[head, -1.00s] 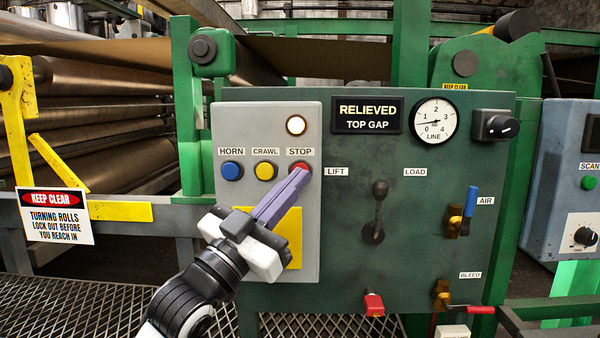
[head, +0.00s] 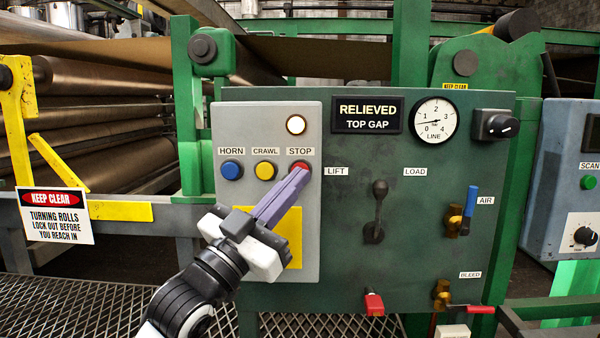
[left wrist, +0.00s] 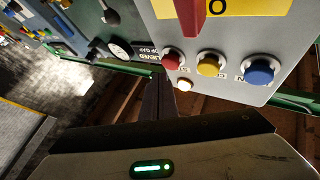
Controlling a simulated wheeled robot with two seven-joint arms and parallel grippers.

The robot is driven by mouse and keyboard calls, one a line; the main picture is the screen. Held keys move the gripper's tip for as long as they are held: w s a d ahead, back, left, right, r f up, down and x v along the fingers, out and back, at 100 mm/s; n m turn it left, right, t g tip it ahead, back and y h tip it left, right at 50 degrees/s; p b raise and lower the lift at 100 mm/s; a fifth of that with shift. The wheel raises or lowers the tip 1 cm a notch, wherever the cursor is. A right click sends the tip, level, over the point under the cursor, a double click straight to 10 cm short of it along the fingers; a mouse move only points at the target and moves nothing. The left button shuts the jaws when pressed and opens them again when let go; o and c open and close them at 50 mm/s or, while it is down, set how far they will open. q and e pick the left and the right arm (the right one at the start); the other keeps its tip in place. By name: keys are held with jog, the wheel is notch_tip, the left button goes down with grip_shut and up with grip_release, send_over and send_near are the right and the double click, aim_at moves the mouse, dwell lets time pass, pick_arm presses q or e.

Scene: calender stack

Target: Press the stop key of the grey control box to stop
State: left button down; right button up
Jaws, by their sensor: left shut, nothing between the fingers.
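The grey control box (head: 223,280) is fixed to the left of a dark green panel. Its red stop key (head: 299,165) sits under the STOP label, right of the yellow crawl key (head: 265,171) and blue horn key (head: 232,171). A white lamp (head: 296,125) above is lit. My left gripper (head: 305,172) is shut and empty, its purple-grey fingertips at the lower edge of the stop key, partly covering it. I cannot tell whether they touch. The left wrist view shows the stop key (left wrist: 172,58) close by the dark fingers (left wrist: 157,85). My right gripper is not in view.
The panel carries a black lever (head: 377,205), a blue air handle (head: 470,202), a red bleed handle (head: 478,309) and a line gauge (head: 434,121). A sign reads RELIEVED TOP GAP (head: 367,115). Large rolls (head: 95,90) stand at left, behind a keep clear sign (head: 55,217).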

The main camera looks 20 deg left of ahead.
pick_arm(q)
jog(key=shift+w, duration=0.1)
dwell(0.7)
jog(key=shift+w+a, duration=0.15)
jog(key=shift+w, duration=0.2)
jog(key=shift+w+a+p, duration=0.15)
jog(key=shift+w+p, duration=0.2)
jog(key=shift+w, duration=0.15)
dwell(0.7)
dwell(0.3)
jog(key=shift+s+d, duration=0.3)
jog(key=shift+s, duration=0.65)
jog(key=s, duration=0.2)
jog(key=s+d+p, duration=0.1)
jog(key=s, duration=0.1)
jog(key=shift+s+d+p, duration=0.15)
jog(key=shift+s+p, duration=0.15)
jog(key=shift+s, duration=0.1)
